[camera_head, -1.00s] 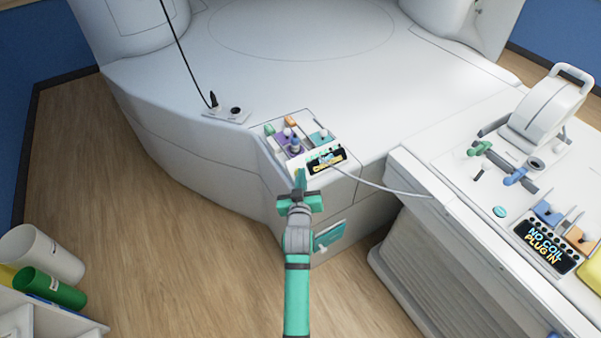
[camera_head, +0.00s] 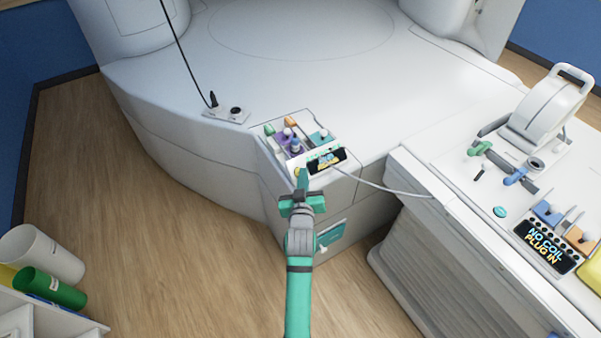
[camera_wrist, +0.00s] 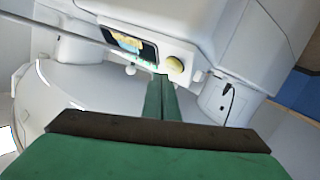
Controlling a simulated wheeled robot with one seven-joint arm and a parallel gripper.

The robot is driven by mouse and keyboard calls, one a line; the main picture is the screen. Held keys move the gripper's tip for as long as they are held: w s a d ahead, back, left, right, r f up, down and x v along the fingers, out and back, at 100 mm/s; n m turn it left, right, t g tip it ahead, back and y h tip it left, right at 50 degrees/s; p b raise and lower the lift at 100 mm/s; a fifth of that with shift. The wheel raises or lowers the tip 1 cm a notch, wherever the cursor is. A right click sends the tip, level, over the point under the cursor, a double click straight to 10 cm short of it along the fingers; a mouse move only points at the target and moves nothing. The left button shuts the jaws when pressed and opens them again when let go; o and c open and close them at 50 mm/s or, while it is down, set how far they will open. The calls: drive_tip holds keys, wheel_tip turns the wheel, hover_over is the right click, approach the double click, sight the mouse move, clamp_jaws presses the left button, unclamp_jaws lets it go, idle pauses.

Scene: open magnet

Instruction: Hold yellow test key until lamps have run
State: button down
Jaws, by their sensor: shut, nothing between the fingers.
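The yellow test key (camera_head: 297,172) is a round button on the front of the small control panel, partly beside my fingertips in the head view. The panel's display (camera_head: 327,161) shows small yellowish text that I cannot read.
Levers and knobs (camera_head: 291,140) stand on the panel just behind the display. A grey cable (camera_head: 380,187) runs right to the patient table (camera_head: 450,215), whose own screen (camera_head: 545,247) reads "NO COIL PLUG IN". Floor (camera_head: 180,240) at left is clear.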

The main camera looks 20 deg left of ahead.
drive_tip(key=shift+r, duration=0.1)
drive_tip(key=s+d+r, duration=0.2)
drive_tip(key=r, duration=0.1)
drive_tip(key=shift+d+r, duration=0.2)
drive_tip(key=shift+d, duration=0.2)
drive_tip(key=shift+s, duration=0.1)
idle(0.3)
drive_tip(key=s+d+f+m+h, duration=0.1)
drive_tip(key=s+d+f+m, duration=0.15)
drive_tip(key=s, duration=0.45)
drive_tip(key=s+d+f+m+h, duration=0.1)
drive_tip(key=s+d+f, duration=0.3)
drive_tip(key=s, duration=0.4)
drive_tip(key=s+d+f+m+h, duration=0.1)
drive_tip(key=s+d+f, duration=0.25)
drive_tip(key=s, duration=0.35)
drive_tip(key=s+d+r, duration=0.2)
drive_tip(key=s+d, duration=0.1)
drive_tip(key=s, duration=0.4)
drive_tip(key=s+d+r+m+h, duration=0.1)
drive_tip(key=s+d+r, duration=0.1)
drive_tip(key=s, duration=0.5)
drive_tip(key=s+d+r+m+h, duration=0.1)
drive_tip(key=s+d+r, duration=0.1)
drive_tip(key=s, duration=0.5)
drive_tip(key=shift+d, duration=0.9)
